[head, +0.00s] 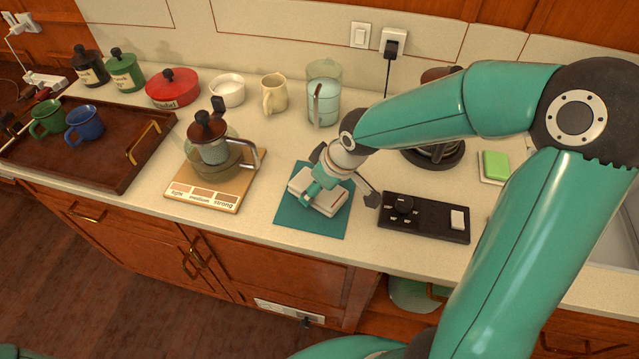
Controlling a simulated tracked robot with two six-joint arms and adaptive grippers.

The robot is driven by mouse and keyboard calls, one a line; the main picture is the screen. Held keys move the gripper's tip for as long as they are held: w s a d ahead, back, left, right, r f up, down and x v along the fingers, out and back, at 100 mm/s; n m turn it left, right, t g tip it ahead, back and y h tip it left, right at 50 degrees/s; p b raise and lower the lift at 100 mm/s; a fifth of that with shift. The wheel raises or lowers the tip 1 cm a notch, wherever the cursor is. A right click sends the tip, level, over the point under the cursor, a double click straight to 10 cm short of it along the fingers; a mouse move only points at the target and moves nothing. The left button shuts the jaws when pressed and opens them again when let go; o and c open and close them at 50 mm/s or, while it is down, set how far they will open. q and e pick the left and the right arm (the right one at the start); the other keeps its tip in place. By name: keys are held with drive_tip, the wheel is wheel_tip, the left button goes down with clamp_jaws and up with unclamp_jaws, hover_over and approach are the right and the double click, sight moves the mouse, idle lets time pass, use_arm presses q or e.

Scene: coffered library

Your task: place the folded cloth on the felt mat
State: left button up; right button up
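The teal felt mat (297,222) lies flat on the counter near its front edge. The folded cloth (327,206), whitish and block-shaped, appears to rest on the mat, partly hidden by my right gripper. My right gripper (344,177) is above the cloth and mat, with its dark fingers spread wide to either side. Whether it still touches the cloth cannot be told. My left gripper is not in view.
Left of the mat, a glass coffee press (213,150) stands on a labelled wooden board (190,193). Right of it is a black control panel (430,222). A glass pitcher (323,95) and cream mug (273,94) stand behind. A brown tray (95,165) with mugs is far left.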

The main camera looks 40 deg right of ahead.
drive_tip(key=o, duration=1)
drive_tip(key=shift+o, duration=0.2)
drive_tip(key=v, duration=1.2)
